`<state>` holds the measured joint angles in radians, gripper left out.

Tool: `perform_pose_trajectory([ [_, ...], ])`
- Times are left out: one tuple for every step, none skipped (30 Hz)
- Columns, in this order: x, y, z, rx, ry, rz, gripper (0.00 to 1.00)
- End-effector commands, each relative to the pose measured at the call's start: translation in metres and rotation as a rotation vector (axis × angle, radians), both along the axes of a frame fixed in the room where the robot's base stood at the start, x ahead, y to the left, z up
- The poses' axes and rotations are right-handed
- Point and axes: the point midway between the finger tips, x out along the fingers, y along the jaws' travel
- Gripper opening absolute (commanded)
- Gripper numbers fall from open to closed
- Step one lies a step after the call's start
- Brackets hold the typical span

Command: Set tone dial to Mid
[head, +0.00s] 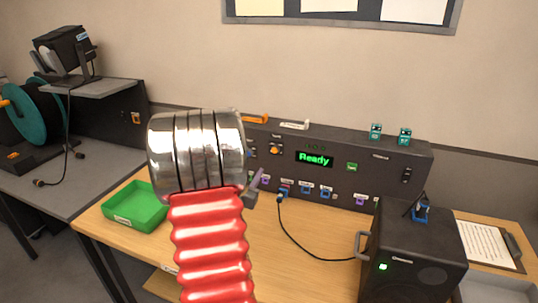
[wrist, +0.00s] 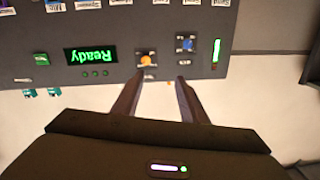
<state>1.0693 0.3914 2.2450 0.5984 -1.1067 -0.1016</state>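The control box (head: 330,165) stands at the back of the wooden table, with a lit green "Ready" display (head: 314,159). An orange-capped dial (head: 274,150) sits left of the display; I take it as the tone dial, but its marks are too small to read. In the wrist view, which is upside down, the orange dial (wrist: 147,61) and a blue knob (wrist: 187,45) sit side by side on the panel. My gripper (wrist: 166,82) is open and empty, its fingers pointing at the panel near the orange dial, apparently not touching it. In the head view my arm hides most of it.
A green tray (head: 136,207) lies on the table at left. A black speaker (head: 413,252) stands front right, with a black cable (head: 300,246) running to the panel's sockets. A clipboard (head: 485,243) lies at far right. Small teal items (head: 404,136) stand on the box top.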

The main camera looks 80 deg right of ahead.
Motion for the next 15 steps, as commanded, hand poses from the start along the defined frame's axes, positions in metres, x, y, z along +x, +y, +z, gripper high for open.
perform_pose_trajectory([
  [-0.014, -0.005, -0.003, -0.012, 0.005, -0.033, 0.39],
  [-0.019, -0.006, -0.004, -0.02, 0.008, -0.045, 0.39],
  [-0.024, -0.008, -0.004, -0.027, 0.01, -0.057, 0.39],
  [-0.026, -0.008, -0.004, -0.031, 0.011, -0.064, 0.39],
  [-0.028, -0.009, -0.004, -0.034, 0.011, -0.068, 0.39],
  [-0.029, -0.009, -0.004, -0.036, 0.011, -0.07, 0.39],
  [-0.028, -0.009, -0.004, -0.036, 0.011, -0.07, 0.39],
  [-0.028, -0.009, -0.004, -0.036, 0.011, -0.069, 0.39],
  [-0.028, -0.009, -0.004, -0.035, 0.011, -0.068, 0.39],
  [-0.028, -0.009, -0.004, -0.035, 0.011, -0.068, 0.39],
  [-0.028, -0.008, -0.004, -0.035, 0.011, -0.068, 0.39],
  [-0.027, -0.008, -0.004, -0.035, 0.011, -0.067, 0.39],
  [-0.027, -0.008, -0.004, -0.035, 0.011, -0.067, 0.39],
  [-0.027, -0.009, -0.004, -0.035, 0.011, -0.067, 0.39],
  [-0.027, -0.009, -0.004, -0.035, 0.011, -0.067, 0.39],
])
